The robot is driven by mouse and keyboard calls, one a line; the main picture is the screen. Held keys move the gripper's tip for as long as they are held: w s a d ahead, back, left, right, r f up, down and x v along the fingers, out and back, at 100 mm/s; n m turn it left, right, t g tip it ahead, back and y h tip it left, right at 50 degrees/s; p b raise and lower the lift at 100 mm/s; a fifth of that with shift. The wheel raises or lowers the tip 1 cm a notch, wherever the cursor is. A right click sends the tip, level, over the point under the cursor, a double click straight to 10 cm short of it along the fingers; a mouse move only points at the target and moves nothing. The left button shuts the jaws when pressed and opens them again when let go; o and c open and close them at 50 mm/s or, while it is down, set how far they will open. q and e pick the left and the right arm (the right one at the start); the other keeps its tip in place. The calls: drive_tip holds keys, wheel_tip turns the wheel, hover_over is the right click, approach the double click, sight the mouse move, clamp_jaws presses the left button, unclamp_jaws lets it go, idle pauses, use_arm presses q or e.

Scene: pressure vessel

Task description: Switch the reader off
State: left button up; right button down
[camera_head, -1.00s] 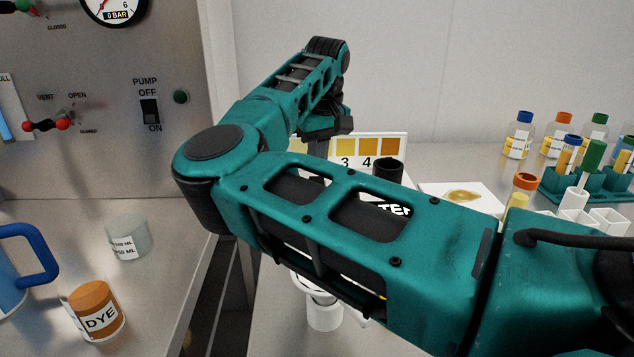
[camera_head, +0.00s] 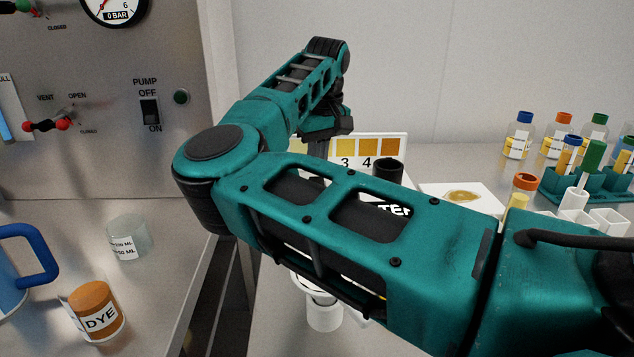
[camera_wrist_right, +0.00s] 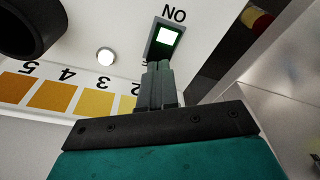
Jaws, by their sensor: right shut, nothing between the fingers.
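The reader (camera_head: 397,140) is a white device with a row of yellow-to-brown numbered swatches, mostly hidden behind my right arm in the head view. In the right wrist view the reader's white face (camera_wrist_right: 130,35) appears upside down, with its swatches at left. A rocker switch (camera_wrist_right: 164,38) in a dark frame, with a bright white and green face, sits beside the word ON. My right gripper (camera_wrist_right: 159,68) is shut and empty, its fingertips at the lower edge of the switch; I cannot tell whether they touch. It is mostly hidden in the head view (camera_head: 320,147). My left gripper is not in view.
A round white lamp (camera_wrist_right: 106,56) and a black cylinder (camera_wrist_right: 30,25) are near the fingers. Bottles and a teal tube rack (camera_head: 590,188) stand at right. A DYE jar (camera_head: 97,311), a beaker (camera_head: 128,240) and a blue-handled jug (camera_head: 35,255) stand at left, below the pump panel.

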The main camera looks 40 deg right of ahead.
drive_tip(key=shift+f+b, duration=0.6)
drive_tip(key=shift+f, duration=0.3)
idle(0.8)
drive_tip(key=shift+r, duration=0.1)
drive_tip(key=shift+r+p, duration=2.45)
drive_tip(key=shift+r, duration=1)
